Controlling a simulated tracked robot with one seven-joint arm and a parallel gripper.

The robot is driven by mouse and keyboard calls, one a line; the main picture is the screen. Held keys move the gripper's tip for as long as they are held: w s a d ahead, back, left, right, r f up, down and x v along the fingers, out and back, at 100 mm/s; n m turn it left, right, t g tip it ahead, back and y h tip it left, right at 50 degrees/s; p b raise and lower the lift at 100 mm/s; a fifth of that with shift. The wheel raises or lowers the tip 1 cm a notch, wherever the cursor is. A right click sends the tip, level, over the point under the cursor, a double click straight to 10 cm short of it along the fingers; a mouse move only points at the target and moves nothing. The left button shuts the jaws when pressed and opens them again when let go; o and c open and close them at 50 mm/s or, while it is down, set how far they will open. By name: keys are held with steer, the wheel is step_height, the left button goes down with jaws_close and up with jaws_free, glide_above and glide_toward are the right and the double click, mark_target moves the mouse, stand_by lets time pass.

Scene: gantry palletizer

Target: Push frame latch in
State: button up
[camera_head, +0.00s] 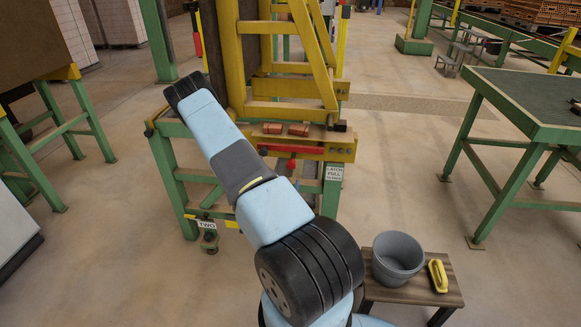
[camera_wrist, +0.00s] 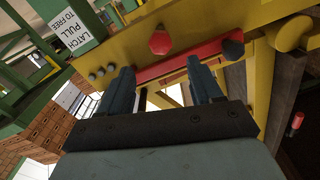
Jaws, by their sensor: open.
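The latch shows in the wrist view as a flat red bar (camera_wrist: 205,54) with a dark knob at its right end, lying along a yellow beam (camera_wrist: 195,28). A red hexagonal head (camera_wrist: 159,41) sits on the beam above the bar. My gripper (camera_wrist: 160,69) is open, its two dark fingers apart and pointing at the red bar, with nothing between them. I cannot tell whether a fingertip touches the bar. In the head view the red latch (camera_head: 290,149) lies on the front of the yellow frame (camera_head: 325,145); my gripper is not visible there.
A "LATCH PULL TO FREE" label (camera_head: 334,172) hangs right of the latch. A green stand (camera_head: 163,185) carries the yellow frame. A low wooden bench (camera_head: 412,291) holds a grey bucket (camera_head: 398,255) and a yellow-handled tool (camera_head: 437,275). A green table (camera_head: 530,105) stands right, with open floor between.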

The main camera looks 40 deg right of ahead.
mark_target(291, 167)
steer(key=x, duration=1.1)
steer(key=shift+w+d, duration=0.1)
steer(key=shift+w, duration=0.05)
jaws_close()
stand_by(0.3)
